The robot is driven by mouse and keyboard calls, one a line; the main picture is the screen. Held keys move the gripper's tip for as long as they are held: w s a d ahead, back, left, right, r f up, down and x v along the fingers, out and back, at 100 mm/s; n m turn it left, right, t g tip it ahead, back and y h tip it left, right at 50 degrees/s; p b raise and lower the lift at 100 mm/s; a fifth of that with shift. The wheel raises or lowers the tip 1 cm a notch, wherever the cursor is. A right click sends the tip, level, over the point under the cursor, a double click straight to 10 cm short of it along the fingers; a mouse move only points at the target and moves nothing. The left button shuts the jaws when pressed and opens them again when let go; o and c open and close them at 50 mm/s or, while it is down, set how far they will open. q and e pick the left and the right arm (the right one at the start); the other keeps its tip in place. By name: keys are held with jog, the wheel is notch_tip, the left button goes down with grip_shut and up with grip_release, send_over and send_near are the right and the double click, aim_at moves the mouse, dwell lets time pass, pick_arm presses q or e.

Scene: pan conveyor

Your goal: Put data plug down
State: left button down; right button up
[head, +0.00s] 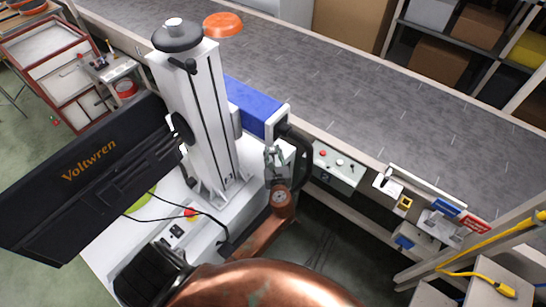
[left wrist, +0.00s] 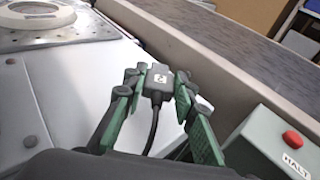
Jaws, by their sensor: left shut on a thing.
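The data plug (left wrist: 158,82) is a small dark block with a white mark on its face, and its black cable runs back toward the camera in the left wrist view. My left gripper (left wrist: 157,84) is shut on it, with a green-padded finger on each side. In the head view my left gripper (head: 275,155) is beside the white column machine, at the near edge of the conveyor; the plug is too small to make out there. The plug's far end shows no clear contact with anything. My right gripper is not in view.
A grey control box (head: 337,167) with a red button, labelled HALT in the wrist view (left wrist: 278,147), is just right of my left gripper. The white column (head: 205,120) and black Voltwren screen (head: 90,175) stand left. The grey conveyor belt (head: 350,110) is bare except an orange disc.

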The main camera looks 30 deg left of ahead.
aim_at(273, 160)
pick_arm(q)
notch_tip(273, 160, down, 4)
jog(key=shift+r+b, duration=0.25)
jog(key=shift+b, duration=0.4)
jog(key=shift+r, duration=0.15)
jog(key=c, duration=1.6)
grip_release()
